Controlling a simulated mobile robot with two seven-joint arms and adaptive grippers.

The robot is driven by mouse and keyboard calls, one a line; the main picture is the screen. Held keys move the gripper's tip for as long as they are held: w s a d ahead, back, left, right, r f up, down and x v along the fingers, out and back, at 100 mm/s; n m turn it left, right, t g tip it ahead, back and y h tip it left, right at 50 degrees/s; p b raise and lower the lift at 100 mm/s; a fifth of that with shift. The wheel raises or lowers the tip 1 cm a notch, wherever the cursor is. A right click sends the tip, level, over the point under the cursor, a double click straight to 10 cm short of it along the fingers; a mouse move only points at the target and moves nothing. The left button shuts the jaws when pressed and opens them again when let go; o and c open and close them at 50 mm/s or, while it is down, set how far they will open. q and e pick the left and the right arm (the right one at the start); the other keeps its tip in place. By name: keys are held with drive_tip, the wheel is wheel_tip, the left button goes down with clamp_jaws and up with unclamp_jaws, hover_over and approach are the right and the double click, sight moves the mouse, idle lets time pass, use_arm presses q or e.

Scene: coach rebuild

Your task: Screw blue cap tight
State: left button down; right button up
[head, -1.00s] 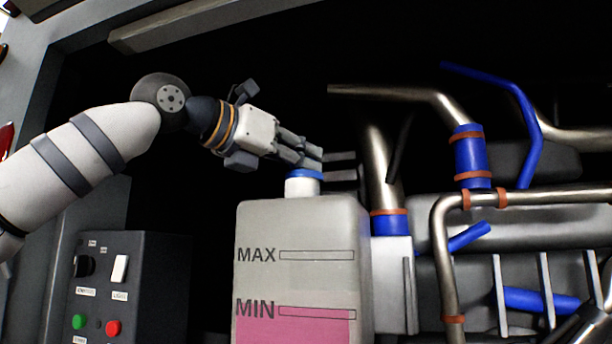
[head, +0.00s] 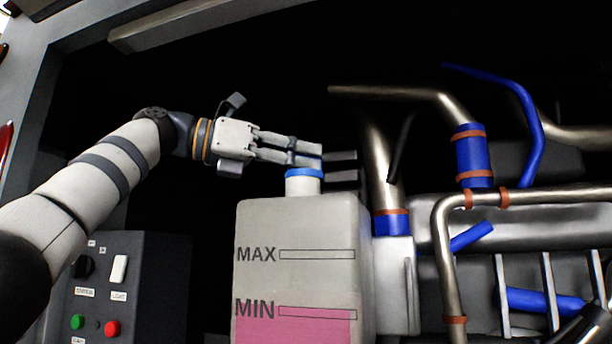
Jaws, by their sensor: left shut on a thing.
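The blue cap (head: 304,173) sits on the white neck (head: 302,187) of the coolant tank (head: 300,225), which is marked MAX and MIN and has pink liquid low down. My left gripper (head: 332,165) comes in from the left with its fingers lying nearly level at the cap. It is shut on the blue cap, and the fingers hide part of the cap's top. I cannot tell how tightly the cap sits on the neck. My right gripper is not in view.
A metal pipe (head: 385,175) with a blue sleeve rises just right of the tank. More pipes and blue hoses (head: 473,155) crowd the right side. A dark control box (head: 150,285) with green and red buttons stands lower left. The space behind the gripper is dark.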

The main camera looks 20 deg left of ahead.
use_arm(q)
drive_tip(key=shift+f+g, duration=0.1)
drive_tip(key=shift+g, duration=0.2)
drive_tip(key=c, duration=1.1)
unclamp_jaws()
drive_tip(key=shift+d, duration=0.1)
drive_tip(key=shift+s+a, duration=0.15)
drive_tip(key=shift+a, duration=0.4)
drive_tip(key=shift+h, duration=0.3)
drive_tip(key=shift+r+v, duration=0.2)
drive_tip(key=shift+v, duration=2.4)
drive_tip(key=shift+s+d, duration=0.15)
drive_tip(key=shift+c, duration=0.5)
